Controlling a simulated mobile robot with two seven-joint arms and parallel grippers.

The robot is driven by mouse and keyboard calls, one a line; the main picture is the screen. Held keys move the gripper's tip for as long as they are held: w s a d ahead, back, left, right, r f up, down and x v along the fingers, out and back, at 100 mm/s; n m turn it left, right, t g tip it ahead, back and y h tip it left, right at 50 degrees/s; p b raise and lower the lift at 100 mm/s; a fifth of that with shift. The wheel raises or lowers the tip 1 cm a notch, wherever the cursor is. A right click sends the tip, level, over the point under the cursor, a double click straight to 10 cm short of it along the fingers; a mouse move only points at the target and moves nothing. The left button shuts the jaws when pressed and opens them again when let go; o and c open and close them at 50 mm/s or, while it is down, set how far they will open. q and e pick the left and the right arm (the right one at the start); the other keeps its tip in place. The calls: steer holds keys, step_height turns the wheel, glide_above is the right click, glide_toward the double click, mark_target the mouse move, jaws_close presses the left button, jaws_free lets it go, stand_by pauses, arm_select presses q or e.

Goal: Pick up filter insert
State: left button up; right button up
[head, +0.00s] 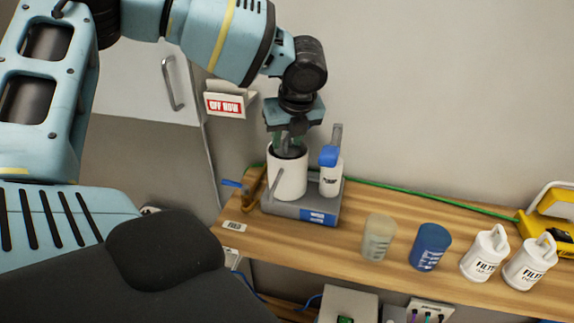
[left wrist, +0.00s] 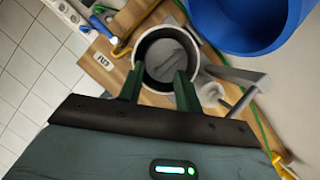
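Two white filter inserts (head: 485,254) (head: 530,263) with loop handles and "FILT" lettering stand upright on the right part of the wooden bench. My left gripper (head: 290,143) is far to their left, pointing down at the mouth of a white cylinder (head: 288,175) on a grey base. In the left wrist view the two green fingers (left wrist: 157,90) are apart at the open cylinder's rim (left wrist: 139,55). A grey piece (left wrist: 168,62) shows inside the cylinder; I cannot tell what it is or whether the fingers touch it. My right gripper is not in view.
A white bottle (head: 330,178) with a blue cap stands close beside the cylinder on the grey base (head: 318,212). A translucent beaker (head: 378,238) and a blue cup (head: 430,247) stand mid-bench (head: 340,250). A yellow case (head: 545,228) is at the far right. A wall sign (head: 226,105) is behind the arm.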

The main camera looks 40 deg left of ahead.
mark_target(287, 155)
arm_select(q)
steer(key=shift+a+f, duration=0.2)
steer(key=shift+f, duration=0.25)
jaws_close()
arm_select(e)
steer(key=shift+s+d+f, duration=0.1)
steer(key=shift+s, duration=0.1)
arm_select(q)
steer(key=shift+r, duration=0.15)
steer(key=shift+w+r, duration=0.1)
steer(key=shift+r, duration=0.5)
step_height(287, 155, up, 17)
steer(key=shift+f, duration=0.2)
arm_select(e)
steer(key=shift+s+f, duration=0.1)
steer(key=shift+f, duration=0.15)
arm_select(q)
steer(key=shift+f, duration=0.1)
